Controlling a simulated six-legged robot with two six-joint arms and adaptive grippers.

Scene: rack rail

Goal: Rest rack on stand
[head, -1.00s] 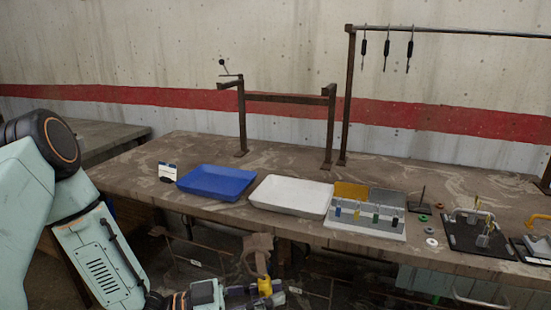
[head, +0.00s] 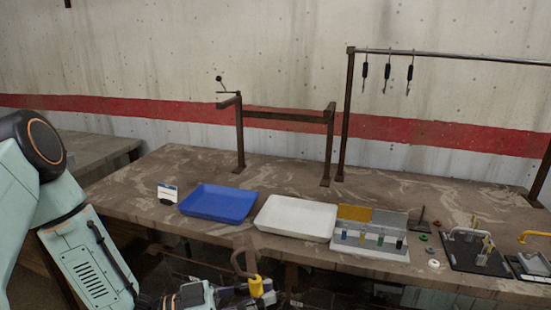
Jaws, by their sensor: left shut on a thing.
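The stand (head: 240,135) is a brown metal frame at the back of the bench, with two posts, short arms on top and a crossbar between them. My left gripper (head: 252,289) is low in front of the bench edge, shut on what appears to be the rack. A brown hooked part (head: 239,262) and a yellow piece stand up at its fingers. Thin dark rods show in the shadow on either side, but most of the rack is hidden or too dark to make out. It is below and in front of the stand, apart from it. My right gripper is not in view.
A taller rail (head: 450,57) with hanging hooks stands at right. The bench top (head: 285,174) before the stand is clear.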

